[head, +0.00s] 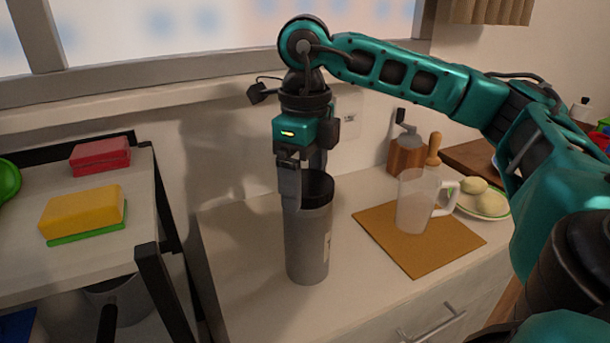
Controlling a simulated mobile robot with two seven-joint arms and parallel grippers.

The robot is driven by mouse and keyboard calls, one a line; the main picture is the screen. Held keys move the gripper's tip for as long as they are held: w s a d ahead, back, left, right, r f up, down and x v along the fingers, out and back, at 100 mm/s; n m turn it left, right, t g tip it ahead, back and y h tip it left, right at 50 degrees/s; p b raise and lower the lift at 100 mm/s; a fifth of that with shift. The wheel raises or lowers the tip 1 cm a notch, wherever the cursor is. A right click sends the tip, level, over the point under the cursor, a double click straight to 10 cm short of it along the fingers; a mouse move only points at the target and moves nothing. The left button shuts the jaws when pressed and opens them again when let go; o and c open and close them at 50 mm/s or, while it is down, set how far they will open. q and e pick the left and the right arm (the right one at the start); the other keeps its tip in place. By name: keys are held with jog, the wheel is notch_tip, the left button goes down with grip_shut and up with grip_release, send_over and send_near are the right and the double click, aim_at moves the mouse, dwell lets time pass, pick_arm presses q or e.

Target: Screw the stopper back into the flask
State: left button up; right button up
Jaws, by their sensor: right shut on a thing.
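The flask (308,245) is a grey cylinder standing upright on the light counter, left of the brown board. The black stopper (320,188) is at the flask's mouth, and its top looks level. My right gripper (304,188) points straight down over the flask and is shut on the stopper. One finger shows in front on the left side, overlapping the flask's upper edge; the other is mostly hidden behind. I cannot tell how deep the stopper sits in the thread. My left gripper is not in view.
A frosted mug (412,202) stands on a brown board (437,258) to the right. Behind are a wooden grinder (404,153) and a plate with pale round food (482,200). A rack (85,255) at left holds yellow (84,212) and red (100,154) sponges.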

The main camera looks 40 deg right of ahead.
jog(key=c, duration=0.4)
jog(key=m, duration=0.3)
jog(key=shift+d+m, duration=0.1)
jog(key=shift+m, duration=0.2)
jog(key=m, duration=0.4)
jog(key=shift+p, duration=0.35)
jog(key=shift+d+m, duration=0.1)
jog(key=shift+m, duration=0.7)
jog(key=m, duration=0.3)
jog(key=shift+s+p, duration=0.1)
jog(key=shift+p, duration=0.25)
jog(key=m, duration=0.4)
jog(key=shift+d+p, duration=0.1)
jog(key=shift+p, duration=0.25)
jog(key=shift+f+m, duration=0.1)
jog(key=shift+m, duration=1)
